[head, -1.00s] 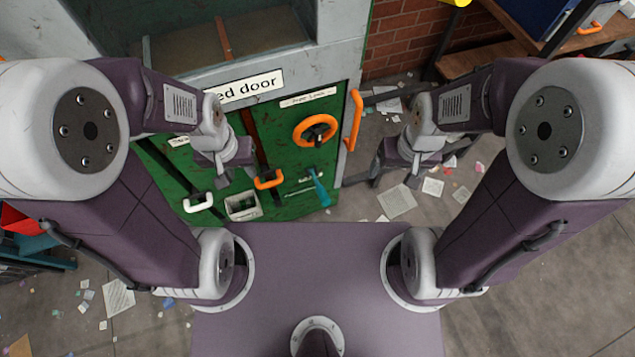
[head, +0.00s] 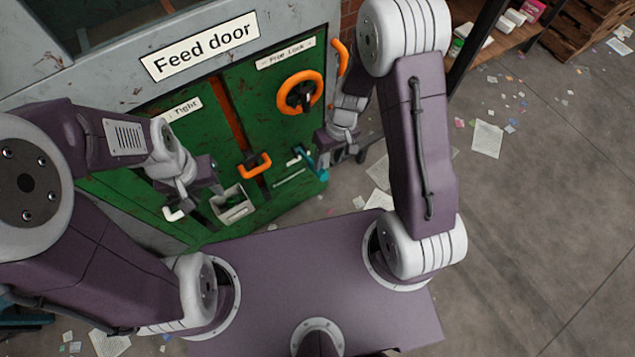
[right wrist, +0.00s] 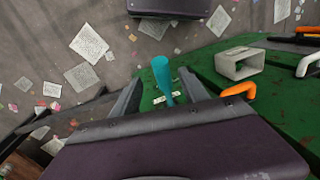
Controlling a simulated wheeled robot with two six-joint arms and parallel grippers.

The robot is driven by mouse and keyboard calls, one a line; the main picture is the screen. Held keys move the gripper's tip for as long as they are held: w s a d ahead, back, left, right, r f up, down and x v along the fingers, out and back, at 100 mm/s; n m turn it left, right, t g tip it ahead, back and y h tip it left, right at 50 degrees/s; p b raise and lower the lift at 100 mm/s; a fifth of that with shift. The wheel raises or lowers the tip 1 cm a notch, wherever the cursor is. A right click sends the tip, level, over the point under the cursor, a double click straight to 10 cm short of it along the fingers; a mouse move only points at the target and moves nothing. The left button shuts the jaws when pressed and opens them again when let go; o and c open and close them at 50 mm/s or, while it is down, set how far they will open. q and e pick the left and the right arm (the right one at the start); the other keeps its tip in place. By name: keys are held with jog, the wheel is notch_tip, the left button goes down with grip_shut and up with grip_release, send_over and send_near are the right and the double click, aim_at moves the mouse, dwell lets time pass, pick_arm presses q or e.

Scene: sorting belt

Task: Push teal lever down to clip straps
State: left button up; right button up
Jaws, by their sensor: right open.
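The teal lever (head: 322,160) is on the lower right of the green feed door in the head view, partly hidden by my right gripper (head: 338,150). In the right wrist view the teal lever (right wrist: 162,76) sticks up from the green panel. It appears between the two fingers of my open right gripper (right wrist: 157,95); I cannot tell whether they touch it. My left gripper (head: 203,195) is by the door's lower left, near a white handle (head: 174,214); its jaw opening is unclear. I cannot make out any straps.
The green door (head: 222,135) carries an orange wheel (head: 299,76), an orange handle (head: 255,167) and a grey open box (head: 232,205). Another orange handle (head: 342,58) is at its right edge. Paper scraps litter the floor; a shelf (head: 485,35) stands at upper right.

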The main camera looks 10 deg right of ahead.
aim_at(324, 172)
jog(key=f+b, duration=0.1)
jog(key=f, duration=0.1)
jog(key=a+f+b, duration=0.1)
jog(key=f, duration=0.2)
jog(key=f+b, duration=0.1)
jog(key=f, duration=0.2)
jog(key=shift+s+a+f+b, duration=0.25)
jog(key=shift+s+a+b, duration=0.05)
jog(key=shift+a+b, duration=0.05)
jog(key=shift+c, duration=0.3)
grip_shut()
dwell(0.7)
